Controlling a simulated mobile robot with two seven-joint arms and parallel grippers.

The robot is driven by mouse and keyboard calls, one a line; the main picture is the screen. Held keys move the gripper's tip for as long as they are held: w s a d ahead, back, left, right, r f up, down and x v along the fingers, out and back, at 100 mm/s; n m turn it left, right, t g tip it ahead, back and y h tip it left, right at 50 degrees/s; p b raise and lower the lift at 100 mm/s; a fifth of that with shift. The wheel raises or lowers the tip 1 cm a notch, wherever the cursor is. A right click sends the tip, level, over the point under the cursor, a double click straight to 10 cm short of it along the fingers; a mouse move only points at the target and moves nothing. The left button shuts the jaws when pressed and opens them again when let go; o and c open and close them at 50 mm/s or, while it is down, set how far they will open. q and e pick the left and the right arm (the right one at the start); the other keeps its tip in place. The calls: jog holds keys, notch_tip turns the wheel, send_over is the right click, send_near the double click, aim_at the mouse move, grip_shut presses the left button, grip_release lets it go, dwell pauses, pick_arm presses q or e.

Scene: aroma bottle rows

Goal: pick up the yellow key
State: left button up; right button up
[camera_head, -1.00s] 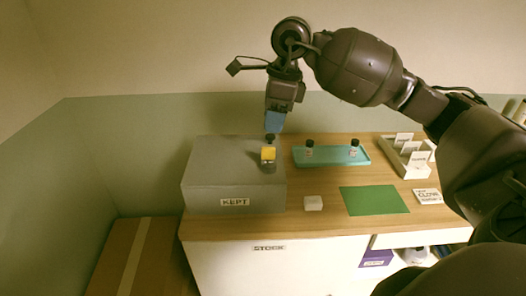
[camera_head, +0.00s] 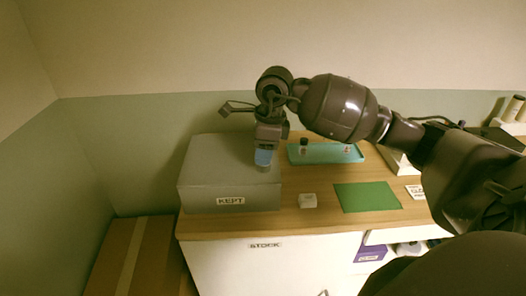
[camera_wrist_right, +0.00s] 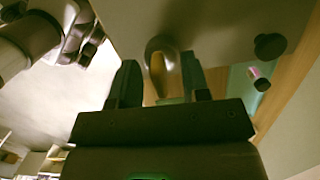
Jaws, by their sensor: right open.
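The yellow key (camera_wrist_right: 159,76) shows in the right wrist view as a blurred, shaded yellow piece beside a rounded grey part. In the head view it is hidden behind my right gripper (camera_head: 264,164), which points down over the top of the grey box labelled KEPT (camera_head: 231,201). In the right wrist view the two fingers of my right gripper (camera_wrist_right: 157,82) stand apart, with the yellow piece seen between them. I cannot tell whether a finger touches it. My left gripper is not in view.
A teal tray (camera_head: 325,158) with a dark-capped bottle (camera_head: 304,146) stands right of the box. A small white block (camera_head: 307,200) and a green mat (camera_head: 367,197) lie in front. My right arm partly covers a white tray (camera_head: 392,160).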

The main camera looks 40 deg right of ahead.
jog(key=shift+f, duration=0.3)
jog(key=shift+c, duration=0.3)
grip_shut()
